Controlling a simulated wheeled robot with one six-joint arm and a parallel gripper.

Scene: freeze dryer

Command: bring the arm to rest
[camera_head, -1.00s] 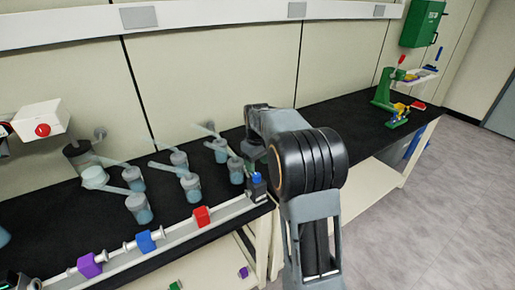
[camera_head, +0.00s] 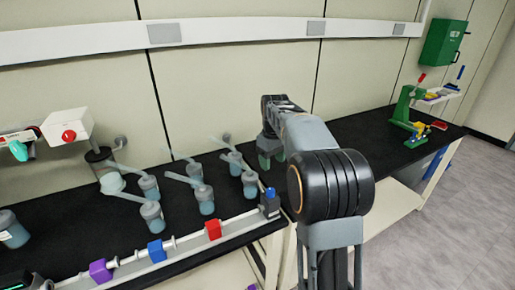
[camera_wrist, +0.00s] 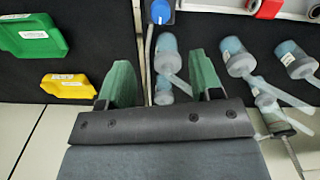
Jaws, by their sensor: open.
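My arm (camera_head: 300,135) reaches out over the black bench top, bent at a large dark joint. My gripper (camera_head: 268,157) is partly hidden behind the arm links in the head view, above the bench near a grey fitting with a blue knob (camera_head: 270,193). In the wrist view my gripper (camera_wrist: 160,65) has its two green fingers spread wide with nothing held between them. The blue knob also shows there (camera_wrist: 160,12), beyond the fingers. Several flasks with bluish contents (camera_wrist: 168,55) appear beyond and to the right of the fingers; one is partly hidden by the right finger.
A rail carries a purple block (camera_head: 100,271), a blue block (camera_head: 156,250) and a red block (camera_head: 213,229). Several flasks (camera_head: 203,200) stand behind it. Green (camera_wrist: 30,38) and yellow (camera_wrist: 70,86) trays lie left in the wrist view.

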